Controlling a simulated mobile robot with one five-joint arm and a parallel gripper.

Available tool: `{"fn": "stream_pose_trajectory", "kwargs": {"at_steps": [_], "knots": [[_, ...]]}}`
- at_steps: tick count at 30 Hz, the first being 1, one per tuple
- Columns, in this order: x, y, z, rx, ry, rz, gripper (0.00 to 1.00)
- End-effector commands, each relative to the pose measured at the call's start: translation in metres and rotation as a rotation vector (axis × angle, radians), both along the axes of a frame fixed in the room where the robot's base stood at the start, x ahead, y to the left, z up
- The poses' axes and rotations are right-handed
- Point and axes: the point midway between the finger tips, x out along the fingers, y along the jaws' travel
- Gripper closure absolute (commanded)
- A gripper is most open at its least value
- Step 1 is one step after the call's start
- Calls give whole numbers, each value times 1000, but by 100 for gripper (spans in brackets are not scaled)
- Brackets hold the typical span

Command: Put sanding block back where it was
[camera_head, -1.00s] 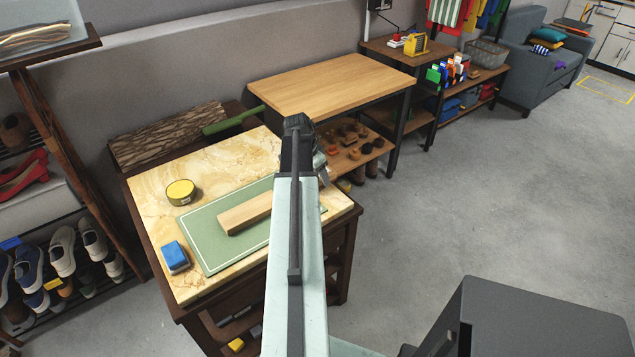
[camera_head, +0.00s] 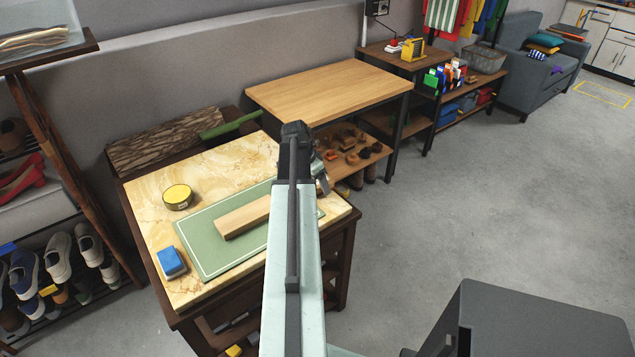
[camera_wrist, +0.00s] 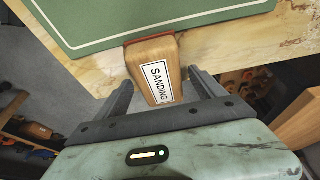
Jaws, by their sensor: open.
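The sanding block (camera_wrist: 156,72) is wooden with a red edge at its far end and a white label reading SANDING. In the wrist view it is at the edge of the marble-topped table, beside the green mat (camera_wrist: 150,18). My gripper (camera_wrist: 162,84) is open, with one finger on each side of the block's near end. Small gaps show between the fingers and the block. In the head view my gripper (camera_head: 318,172) is at the right end of the table (camera_head: 150,205), and my arm hides much of that area. The mat also shows there (camera_head: 205,250).
A long wooden piece (camera_head: 243,218) lies on the mat. A yellow round tin (camera_head: 177,197) and a blue block (camera_head: 171,262) are on the marble top. A bare wooden table (camera_head: 330,88) stands behind, with a shelf of small items below. Open floor (camera_head: 470,190) lies to the right.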

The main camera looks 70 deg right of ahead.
Motion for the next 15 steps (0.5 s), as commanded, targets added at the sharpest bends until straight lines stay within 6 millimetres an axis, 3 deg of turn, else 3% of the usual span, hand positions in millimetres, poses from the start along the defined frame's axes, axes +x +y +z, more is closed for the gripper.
{"fn": "stream_pose_trajectory", "kwargs": {"at_steps": [5,15], "knots": [[2,5,26,0,0,0,21],[14,25,99,0,0,0,21]]}}
